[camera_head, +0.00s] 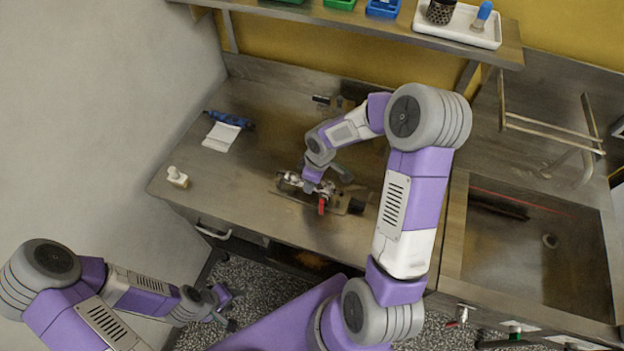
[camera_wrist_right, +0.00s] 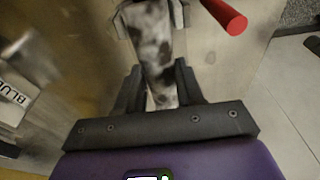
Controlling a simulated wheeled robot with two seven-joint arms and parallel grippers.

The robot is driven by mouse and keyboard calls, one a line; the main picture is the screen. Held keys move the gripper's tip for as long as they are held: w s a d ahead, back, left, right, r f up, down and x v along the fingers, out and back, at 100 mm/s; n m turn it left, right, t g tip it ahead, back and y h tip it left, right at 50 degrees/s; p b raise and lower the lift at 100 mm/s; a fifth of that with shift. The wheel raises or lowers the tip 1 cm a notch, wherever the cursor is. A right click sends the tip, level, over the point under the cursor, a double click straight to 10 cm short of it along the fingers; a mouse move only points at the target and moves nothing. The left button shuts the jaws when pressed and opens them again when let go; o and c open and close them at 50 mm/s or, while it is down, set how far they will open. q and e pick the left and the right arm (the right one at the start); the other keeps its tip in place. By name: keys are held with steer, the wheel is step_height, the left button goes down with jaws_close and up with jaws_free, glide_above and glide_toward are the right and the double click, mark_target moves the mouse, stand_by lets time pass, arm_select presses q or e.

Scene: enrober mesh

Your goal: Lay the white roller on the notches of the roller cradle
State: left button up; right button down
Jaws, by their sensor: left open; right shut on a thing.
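In the right wrist view, a white roller with dark brown smears (camera_wrist_right: 156,48) lies between the fingers of my right gripper (camera_wrist_right: 160,88), which is shut on it. Dark grey bracket parts (camera_wrist_right: 178,14) flank the roller's far end; they look like part of the roller cradle, but I cannot tell whether the roller rests in its notches. In the head view my right gripper (camera_head: 314,182) is low over a small metal assembly (camera_head: 290,181) on the bench, and hides part of it. My left gripper (camera_head: 222,306) is open and empty, off the bench's front edge.
A red handle (camera_wrist_right: 226,15) sticks out close beside the roller. A white bottle (camera_head: 177,178), a white cloth (camera_head: 221,136) and a blue tool (camera_head: 230,119) are on the bench's left. A sink basin (camera_head: 530,245) is at right. A shelf (camera_head: 370,22) with bins hangs behind.

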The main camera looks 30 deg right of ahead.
steer(key=shift+f+b, duration=0.6)
stand_by(0.6)
steer(key=c, duration=0.6)
jaws_free()
steer(key=shift+r+p, duration=2.85)
steer(key=shift+r, duration=0.75)
steer(key=shift+f, duration=0.1)
